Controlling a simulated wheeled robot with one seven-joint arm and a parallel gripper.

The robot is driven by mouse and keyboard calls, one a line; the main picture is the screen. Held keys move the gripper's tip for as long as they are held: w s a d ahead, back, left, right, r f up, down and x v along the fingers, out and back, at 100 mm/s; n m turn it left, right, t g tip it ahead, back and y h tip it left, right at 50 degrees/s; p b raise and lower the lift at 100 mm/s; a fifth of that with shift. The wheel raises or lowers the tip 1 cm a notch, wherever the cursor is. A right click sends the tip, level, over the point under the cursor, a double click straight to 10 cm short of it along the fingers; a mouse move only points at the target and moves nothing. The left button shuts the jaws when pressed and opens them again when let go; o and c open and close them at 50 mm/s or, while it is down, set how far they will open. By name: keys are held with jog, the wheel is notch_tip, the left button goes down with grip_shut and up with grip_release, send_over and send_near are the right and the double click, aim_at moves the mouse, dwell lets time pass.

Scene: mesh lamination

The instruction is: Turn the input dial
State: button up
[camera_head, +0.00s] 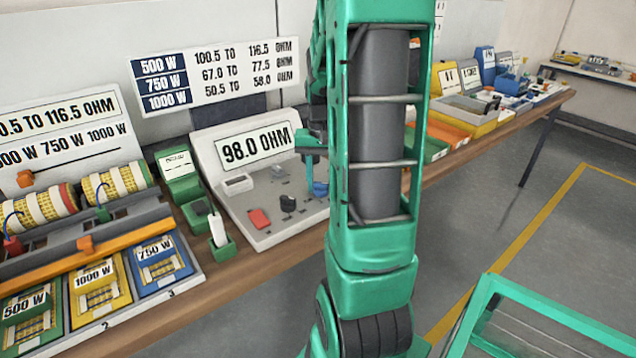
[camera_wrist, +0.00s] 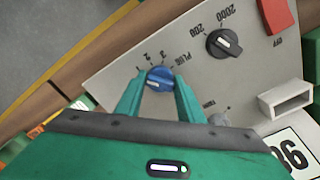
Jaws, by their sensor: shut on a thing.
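The input dial is a round blue knob (camera_wrist: 159,79) with a white pointer mark, on the grey sloped meter panel (camera_wrist: 130,60). The marks 2, 3 and PLUG stand around it. In the head view the blue knob (camera_head: 320,188) shows at the right edge of the meter, partly hidden by my arm. My gripper (camera_wrist: 158,85) is shut on the blue knob, one green finger on each side. In the head view my gripper (camera_head: 316,165) reaches down to the knob from behind my arm. The meter display (camera_head: 255,145) reads 98.0 OHM.
A black dial (camera_wrist: 223,43) marked 200 and 2000 and a red switch (camera_wrist: 276,14) marked OFF sit beside the blue knob. A grey socket block (camera_wrist: 286,99) is near the display. Left on the bench are coils (camera_head: 115,182) and wattage trays (camera_head: 160,262).

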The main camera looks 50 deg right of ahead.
aim_at(320, 182)
jog(key=o, duration=1)
jog(key=shift+r, duration=0.1)
notch_tip(320, 182, up, 11)
jog(key=shift+f, duration=0.2)
jog(key=shift+w+a, duration=0.1)
jog(key=s+a+f+n, duration=0.2)
jog(key=s+a, duration=0.5)
jog(key=a, duration=0.1)
jog(key=s+a+f+n, duration=0.2)
jog(key=s+a+f, duration=0.1)
jog(key=s+a, duration=0.4)
jog(key=shift+s+a+f, duration=0.15)
jog(key=shift+a+f, duration=0.2)
jog(key=shift+a, duration=0.35)
